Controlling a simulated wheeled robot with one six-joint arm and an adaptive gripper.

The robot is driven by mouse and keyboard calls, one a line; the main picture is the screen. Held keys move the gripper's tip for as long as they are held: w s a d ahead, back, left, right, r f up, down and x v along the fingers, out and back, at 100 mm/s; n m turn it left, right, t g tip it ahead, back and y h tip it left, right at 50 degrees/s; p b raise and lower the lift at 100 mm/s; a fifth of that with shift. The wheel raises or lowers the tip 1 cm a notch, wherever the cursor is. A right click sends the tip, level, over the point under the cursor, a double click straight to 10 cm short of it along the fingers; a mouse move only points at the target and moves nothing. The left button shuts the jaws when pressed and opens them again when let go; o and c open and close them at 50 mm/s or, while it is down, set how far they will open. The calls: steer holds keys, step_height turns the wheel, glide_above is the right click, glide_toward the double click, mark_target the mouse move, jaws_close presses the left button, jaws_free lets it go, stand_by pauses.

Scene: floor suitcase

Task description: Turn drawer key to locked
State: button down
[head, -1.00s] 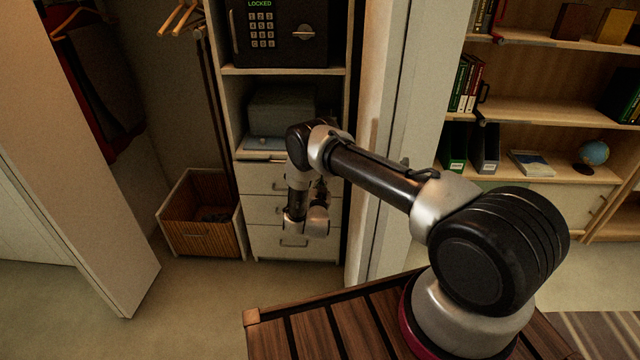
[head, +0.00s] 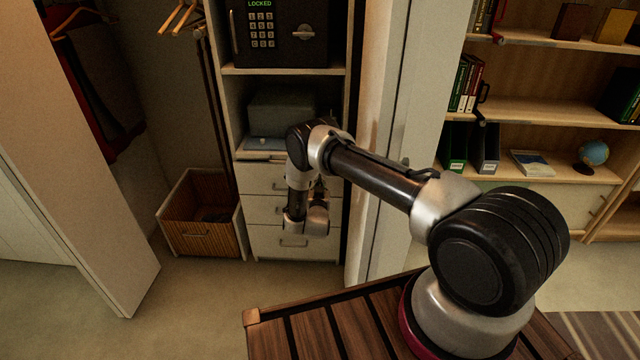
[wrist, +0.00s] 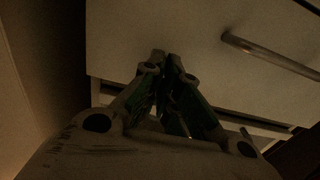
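The white drawer unit (head: 265,240) stands below the shelves in the closet, its drawers pushed in. In the wrist view a white drawer front (wrist: 200,30) with a metal bar handle (wrist: 270,55) fills the upper part. My gripper (wrist: 166,58) is at this front, left of the handle, with its two fingertips drawn close together. I cannot make out the drawer key or its lock; the fingers and the dark picture hide that spot. In the head view my wrist and arm cover the gripper and part of the drawers.
A safe (head: 280,35) reading LOCKED and a grey box (head: 280,110) sit on the shelves above. A wooden bin (head: 200,240) stands on the floor left of the drawers. A closet door panel (head: 100,150) is at left and a white door frame (head: 400,150) at right.

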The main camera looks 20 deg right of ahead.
steer(key=c, duration=1.7)
jaws_free()
steer(key=v, duration=1.2)
